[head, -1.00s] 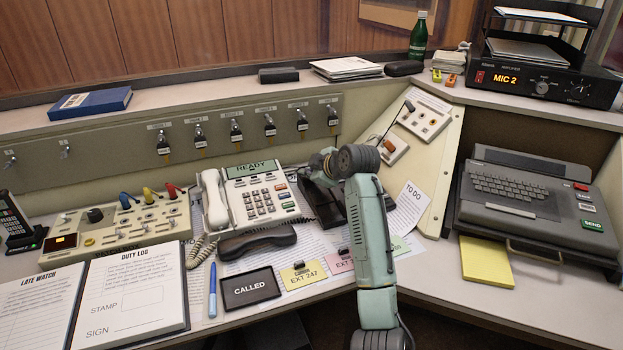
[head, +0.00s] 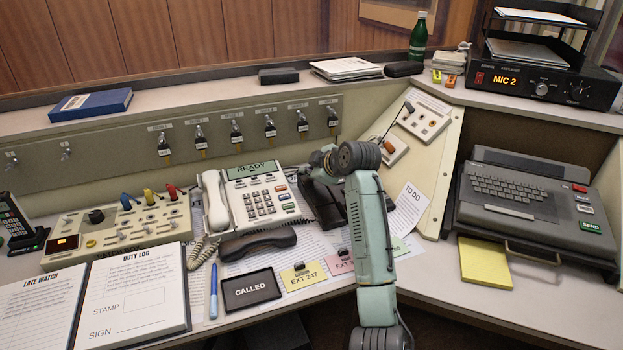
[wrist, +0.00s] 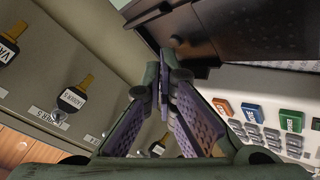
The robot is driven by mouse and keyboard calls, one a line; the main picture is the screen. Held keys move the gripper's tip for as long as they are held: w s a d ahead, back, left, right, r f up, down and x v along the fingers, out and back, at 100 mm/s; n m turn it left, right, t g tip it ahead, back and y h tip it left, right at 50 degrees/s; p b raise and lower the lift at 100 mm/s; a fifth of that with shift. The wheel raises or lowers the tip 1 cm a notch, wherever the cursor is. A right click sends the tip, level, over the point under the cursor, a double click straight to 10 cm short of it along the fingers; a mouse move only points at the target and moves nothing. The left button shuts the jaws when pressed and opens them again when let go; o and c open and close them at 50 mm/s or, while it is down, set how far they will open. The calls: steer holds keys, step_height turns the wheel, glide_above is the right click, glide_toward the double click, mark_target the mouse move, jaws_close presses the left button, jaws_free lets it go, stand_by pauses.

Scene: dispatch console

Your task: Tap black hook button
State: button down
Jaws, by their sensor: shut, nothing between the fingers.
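The black phone base (head: 327,212) stands right of the white desk phone (head: 262,197), partly behind my arm. Its black handset (head: 257,243) lies off it, in front of the white phone. In the wrist view the dark phone body (wrist: 215,35) fills the top right, with a small black round nub (wrist: 175,41) at its edge, likely the hook button. My gripper (wrist: 163,88) is shut and empty, its fingertips pointing at the phone body close below the nub. I cannot tell whether they touch. In the head view my gripper (head: 312,172) is at the black base, its tips unclear.
A row of hanging keys (head: 236,133) lines the panel behind. A switch panel (head: 120,228) is at left, a keyboard machine (head: 515,195) at right. The white phone's coloured buttons (wrist: 250,112) are close to my gripper's right in the wrist view.

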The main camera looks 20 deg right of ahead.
mark_target(311, 186)
steer(key=shift+r, duration=0.15)
steer(key=shift+s+r+p, duration=0.2)
steer(key=shift+r+p, duration=0.6)
steer(key=shift+r, duration=0.45)
steer(key=shift+s+r+p, duration=0.2)
steer(key=shift+r+p, duration=0.55)
steer(key=shift+r, duration=0.45)
